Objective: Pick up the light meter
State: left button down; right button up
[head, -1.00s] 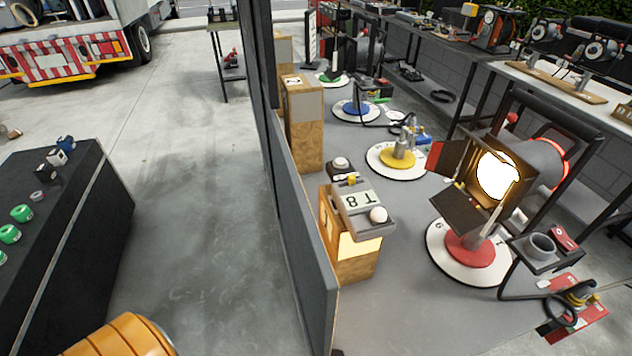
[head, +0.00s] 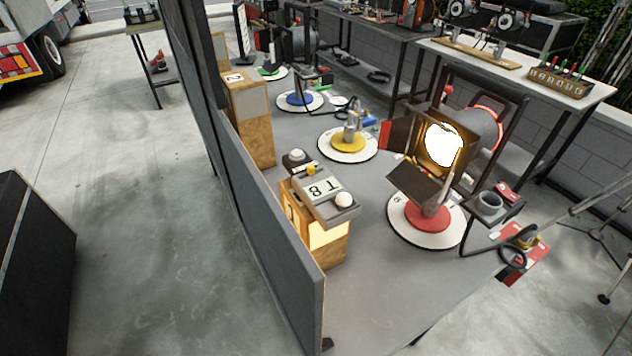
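The light meter (head: 320,188) looks to be the grey box with a white panel reading "T8" and a white dome at its right end. It lies on top of a wooden block (head: 334,252), right of a grey partition. A smaller dark item with a pale dome (head: 297,156) sits just behind it; I cannot tell whether the two are joined. A small yellow part (head: 311,169) shows at the meter's back edge. Neither of my grippers is in view.
A lit lamp (head: 440,147) with open flaps stands on a red and white disc to the right. The grey partition (head: 262,225) runs along the block's left side. Discs with yellow (head: 349,143) and blue centres stand behind. Open concrete floor lies left of the partition.

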aim_at(317, 191)
jog(key=l+z, duration=0.3)
jog(key=l, duration=0.25)
jog(key=l+z, duration=0.3)
jog(key=l, duration=0.25)
jog(key=i+l+z, duration=0.1)
jog(key=l+z, duration=0.25)
jog(key=l, duration=0.15)
jog(key=i+l+z, duration=0.1)
jog(key=l+z, duration=0.2)
jog(key=l, duration=0.2)
jog(key=i+l+z, duration=0.3)
jog(key=l, duration=0.15)
jog(key=i+l+z, duration=0.15)
jog(key=l+z, duration=0.15)
jog(key=l, duration=0.15)
jog(key=i+l+z, duration=0.65)
jog(key=u, duration=4.2)
jog(key=i+j+z, duration=0.65)
jog(key=j, duration=0.25)
jog(key=i+j+z, duration=0.2)
jog(key=j, duration=0.15)
jog(key=i+j+z, duration=0.2)
jog(key=j, duration=0.2)
jog(key=i+j+z, duration=0.1)
jog(key=j+z, duration=0.15)
jog(key=j, duration=0.15)
